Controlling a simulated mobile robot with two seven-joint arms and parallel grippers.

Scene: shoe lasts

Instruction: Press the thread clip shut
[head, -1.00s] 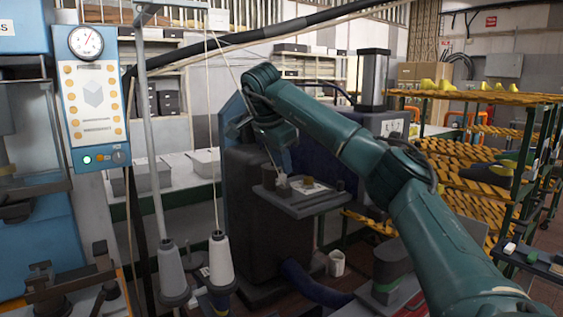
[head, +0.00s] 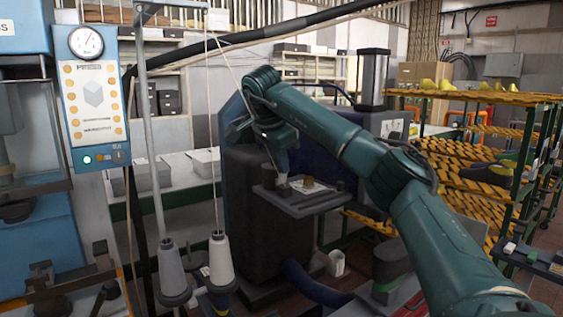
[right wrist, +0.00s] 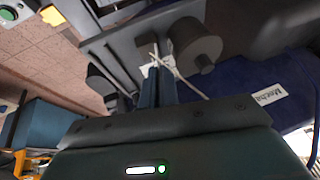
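My right gripper (head: 283,177) hangs down over a small dark shelf (head: 318,206) on the dark machine. In the right wrist view its two fingers (right wrist: 156,82) lie side by side and look shut, with no clear gap. A small pale piece (right wrist: 152,67), which may be the thread clip, is at the fingertips, with pale thread (right wrist: 190,84) crossing there. I cannot tell whether the fingers touch it or whether the clip is shut. In the head view the clip is too small to make out. My left gripper is out of view.
A dark cylinder (right wrist: 194,48) stands close beside my fingers. Thread cones (head: 220,260) and a metal post (head: 150,150) stand left of the machine. A blue control panel (head: 93,100) is farther left. Racks with yellow slats (head: 470,160) stand at the right.

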